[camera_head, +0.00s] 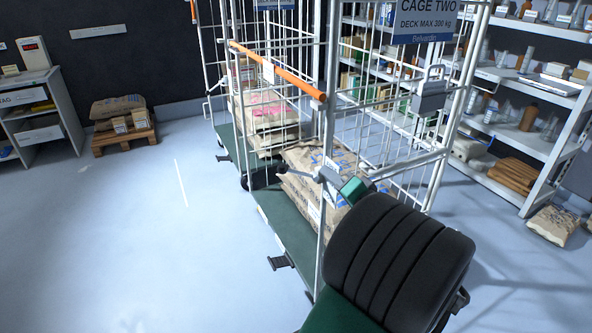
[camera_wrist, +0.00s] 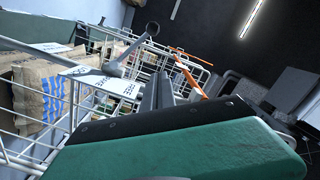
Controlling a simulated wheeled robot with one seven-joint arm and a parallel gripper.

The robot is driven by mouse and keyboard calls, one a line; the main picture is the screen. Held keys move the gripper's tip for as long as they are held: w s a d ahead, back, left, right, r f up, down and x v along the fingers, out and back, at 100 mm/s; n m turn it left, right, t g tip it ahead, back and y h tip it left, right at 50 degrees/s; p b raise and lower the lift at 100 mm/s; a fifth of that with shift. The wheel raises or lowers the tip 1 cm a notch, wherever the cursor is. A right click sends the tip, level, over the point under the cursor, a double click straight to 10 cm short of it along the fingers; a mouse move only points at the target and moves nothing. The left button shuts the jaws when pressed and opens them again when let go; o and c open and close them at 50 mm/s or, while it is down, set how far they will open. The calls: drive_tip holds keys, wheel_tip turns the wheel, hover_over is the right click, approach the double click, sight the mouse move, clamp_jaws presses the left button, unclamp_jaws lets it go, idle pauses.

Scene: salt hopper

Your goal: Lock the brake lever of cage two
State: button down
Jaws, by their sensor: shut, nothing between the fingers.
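Cage two (camera_head: 322,215) is a white wire roll cage with an orange handle bar, and its sign (camera_head: 425,18) hangs at the upper right of the head view. A grey lever with a dark knob (camera_head: 283,169), apparently the brake lever, sticks out from a pale plate (camera_head: 328,175) on the near post. In the wrist view the lever (camera_wrist: 127,53) slants up to the right from the labelled plate (camera_wrist: 85,73). My gripper (camera_wrist: 160,78) is shut and empty, close beside the lever; I cannot tell whether they touch. My arm hides part of the cage in the head view.
Paper sacks (camera_head: 305,165) lie on the green deck (camera_head: 290,235). A dark pedal (camera_head: 280,262) juts from the deck's edge. Shelves (camera_head: 535,145) stand at right, a pallet with sacks (camera_head: 125,140) at the back left. The floor at left is clear.

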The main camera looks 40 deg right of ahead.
drive_tip(key=p, duration=0.1)
hover_over(298, 172)
drive_tip(key=d+v, duration=0.1)
drive_tip(key=v, duration=0.3)
drive_tip(key=w+a+f, duration=0.2)
drive_tip(key=shift+a+f, duration=0.35)
drive_tip(key=shift+f, duration=0.05)
